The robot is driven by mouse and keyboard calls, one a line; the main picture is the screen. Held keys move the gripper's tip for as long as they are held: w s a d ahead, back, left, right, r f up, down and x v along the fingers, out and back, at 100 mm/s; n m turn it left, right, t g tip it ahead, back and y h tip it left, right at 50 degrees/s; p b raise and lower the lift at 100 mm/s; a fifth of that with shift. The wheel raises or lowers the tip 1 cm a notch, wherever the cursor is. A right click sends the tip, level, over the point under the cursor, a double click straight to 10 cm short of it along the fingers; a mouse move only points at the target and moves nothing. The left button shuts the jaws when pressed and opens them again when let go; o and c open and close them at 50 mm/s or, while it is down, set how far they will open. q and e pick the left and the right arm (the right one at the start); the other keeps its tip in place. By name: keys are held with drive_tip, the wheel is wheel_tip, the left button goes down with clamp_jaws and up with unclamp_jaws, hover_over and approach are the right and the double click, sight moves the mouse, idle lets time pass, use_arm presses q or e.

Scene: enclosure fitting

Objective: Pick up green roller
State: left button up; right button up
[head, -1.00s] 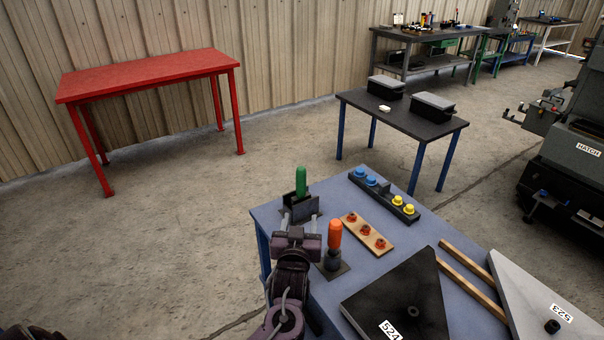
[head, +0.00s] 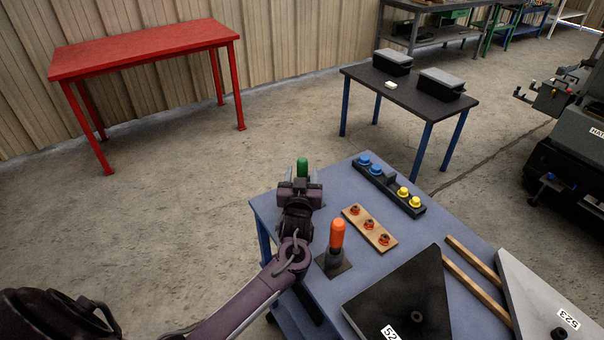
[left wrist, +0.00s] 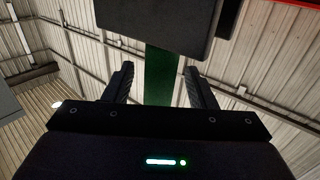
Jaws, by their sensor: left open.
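The green roller (head: 302,167) stands upright at the far left corner of the blue table. Its top shows above my left gripper (head: 300,182), which hides its lower part and most of its dark holder. In the left wrist view the green roller (left wrist: 160,78) shows as a green strip between the two spread fingers of my left gripper (left wrist: 158,74), with gaps on both sides. A dark block (left wrist: 155,25), likely the holder, covers part of the strip. My left gripper is open. My right gripper is not in view.
An orange-handled tool (head: 337,235) stands upright just right of my left arm. A wooden strip with orange-red knobs (head: 369,228) and a dark bar with blue and yellow knobs (head: 390,188) lie farther right. Dark plate (head: 405,295) lies in front.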

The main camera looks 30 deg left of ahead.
use_arm(q)
drive_tip(key=shift+w, duration=0.15)
clamp_jaws()
drive_tip(key=shift+r, duration=0.1)
